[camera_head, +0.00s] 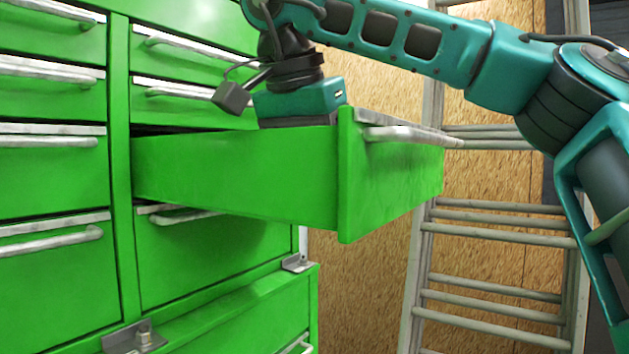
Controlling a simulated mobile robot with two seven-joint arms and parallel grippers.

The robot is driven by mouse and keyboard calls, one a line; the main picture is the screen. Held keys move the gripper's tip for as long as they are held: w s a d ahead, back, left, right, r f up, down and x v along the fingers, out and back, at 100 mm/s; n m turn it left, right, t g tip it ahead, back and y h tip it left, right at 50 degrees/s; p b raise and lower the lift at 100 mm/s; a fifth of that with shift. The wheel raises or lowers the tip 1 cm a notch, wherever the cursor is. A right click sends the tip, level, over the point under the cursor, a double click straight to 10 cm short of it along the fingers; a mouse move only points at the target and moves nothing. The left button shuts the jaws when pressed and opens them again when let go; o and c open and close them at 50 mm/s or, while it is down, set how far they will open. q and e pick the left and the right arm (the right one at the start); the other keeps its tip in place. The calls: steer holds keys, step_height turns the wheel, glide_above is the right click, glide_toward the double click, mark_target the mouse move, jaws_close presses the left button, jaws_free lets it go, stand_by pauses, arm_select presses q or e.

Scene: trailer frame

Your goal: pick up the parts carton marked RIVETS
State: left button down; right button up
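A green drawer (240,178) is pulled out of the green tool cabinet. Its front panel (390,180) and side wall hide what lies inside. No carton marked RIVETS can be seen. My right arm comes in from the right over the drawer. My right gripper (298,104) points down at the open top of the drawer, just behind the front panel. Its fingers are hidden below the drawer's side wall, so I cannot see whether they are open, shut or holding something. My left gripper is not in view.
The cabinet's other drawers (50,177) at left and below are shut, with projecting grey handles. A metal ladder (490,215) stands at right, behind the drawer, against a chipboard wall (365,275). Metal brackets (135,338) stick out from the cabinet's lower edge.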

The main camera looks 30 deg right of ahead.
steer(key=shift+f, duration=0.25)
steer(key=shift+c, duration=0.5)
steer(key=c, duration=1.1)
steer(key=shift+r, duration=0.15)
